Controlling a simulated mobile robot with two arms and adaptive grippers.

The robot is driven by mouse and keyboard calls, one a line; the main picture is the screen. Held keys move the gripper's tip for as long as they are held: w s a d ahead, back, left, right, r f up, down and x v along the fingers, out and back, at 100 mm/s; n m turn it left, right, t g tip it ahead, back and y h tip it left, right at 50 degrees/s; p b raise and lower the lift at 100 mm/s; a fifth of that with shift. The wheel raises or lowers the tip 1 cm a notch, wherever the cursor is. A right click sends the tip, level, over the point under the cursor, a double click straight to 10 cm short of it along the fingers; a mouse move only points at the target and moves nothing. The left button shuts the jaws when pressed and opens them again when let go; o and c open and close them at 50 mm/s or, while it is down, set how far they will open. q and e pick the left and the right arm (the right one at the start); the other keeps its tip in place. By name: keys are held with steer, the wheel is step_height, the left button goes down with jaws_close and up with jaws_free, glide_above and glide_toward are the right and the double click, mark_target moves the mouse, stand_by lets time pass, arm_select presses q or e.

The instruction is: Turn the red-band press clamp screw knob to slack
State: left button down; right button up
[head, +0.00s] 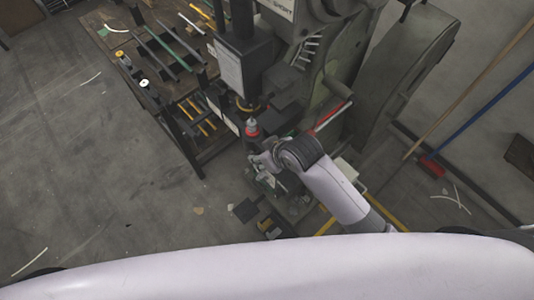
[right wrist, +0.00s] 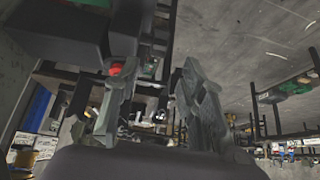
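The dark press (head: 243,65) stands at the upper middle of the head view. A small red part with a grey tip (head: 252,129) shows below its head; I cannot tell whether this is the clamp screw knob or a red band. In the right wrist view a red round piece (right wrist: 116,69) shows by the tip of the left finger, partly hidden; contact cannot be told. My right gripper (right wrist: 155,80) is open, with nothing seen held between its fingers. In the head view it is partly hidden below the red part. My left gripper is out of view.
A dark workbench (head: 125,30) with rods and small parts stands left of the press. A large grey-green machine body (head: 405,70) stands to the right. A blue-handled broom with a red head (head: 432,166) leans further right. The floor at left is mostly clear.

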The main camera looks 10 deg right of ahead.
steer(key=shift+v, duration=1.3)
